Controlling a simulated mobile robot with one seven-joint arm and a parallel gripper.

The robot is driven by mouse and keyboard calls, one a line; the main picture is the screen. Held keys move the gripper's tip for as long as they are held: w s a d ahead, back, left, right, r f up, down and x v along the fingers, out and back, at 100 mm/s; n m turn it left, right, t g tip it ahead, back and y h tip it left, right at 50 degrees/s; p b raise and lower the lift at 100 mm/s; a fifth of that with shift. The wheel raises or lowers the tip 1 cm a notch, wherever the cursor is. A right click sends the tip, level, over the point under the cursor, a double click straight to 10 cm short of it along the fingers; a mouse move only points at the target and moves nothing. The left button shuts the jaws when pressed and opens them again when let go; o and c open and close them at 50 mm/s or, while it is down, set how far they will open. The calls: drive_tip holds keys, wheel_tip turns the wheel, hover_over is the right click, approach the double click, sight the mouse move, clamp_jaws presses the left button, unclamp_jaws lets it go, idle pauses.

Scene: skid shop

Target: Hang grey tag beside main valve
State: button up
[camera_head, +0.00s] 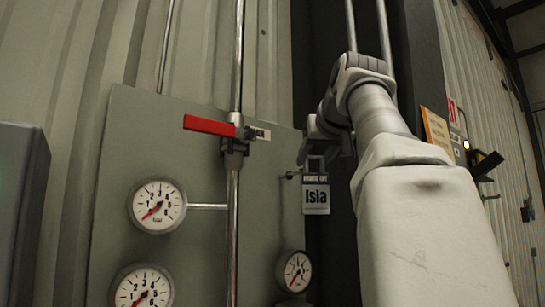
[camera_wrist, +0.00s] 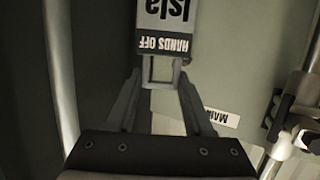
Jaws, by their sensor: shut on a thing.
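The grey tag (camera_head: 316,199) reads "HANDS OFF" and "Isla" and hangs upright below my gripper (camera_head: 322,150) in the head view. In the wrist view the tag (camera_wrist: 166,28) appears upside down, and my gripper (camera_wrist: 161,80) is shut on its top loop. The main valve (camera_head: 235,147) has a red lever (camera_head: 209,125) pointing left and sits on a vertical pipe, left of the tag. Its body also shows at the right of the wrist view (camera_wrist: 283,118). A small peg (camera_head: 290,175) sticks out just left of the tag's top. I cannot tell whether tag and peg touch.
A grey-green panel (camera_head: 118,200) carries the pipe and several gauges; one gauge (camera_head: 295,271) is below left of the tag. A label (camera_head: 262,133) is beside the valve. A dark column stands behind my arm. A grey box (camera_head: 20,210) is at far left.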

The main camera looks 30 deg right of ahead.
drive_tip(key=shift+w+a+f+p, duration=0.15)
drive_tip(key=shift+w+p, duration=0.55)
drive_tip(key=shift+w, duration=0.5)
drive_tip(key=shift+w+a+r+p, duration=0.15)
drive_tip(key=shift+w+p, duration=0.5)
drive_tip(key=shift+w, duration=0.5)
drive_tip(key=shift+w+f, duration=0.2)
drive_tip(key=shift+f, duration=0.15)
drive_tip(key=shift+w+f, duration=0.3)
drive_tip(key=shift+w, duration=0.3)
drive_tip(key=shift+f+b, duration=0.1)
drive_tip(key=shift+b, duration=0.2)
drive_tip(key=o, duration=1.1)
drive_tip(key=shift+c, duration=0.2)
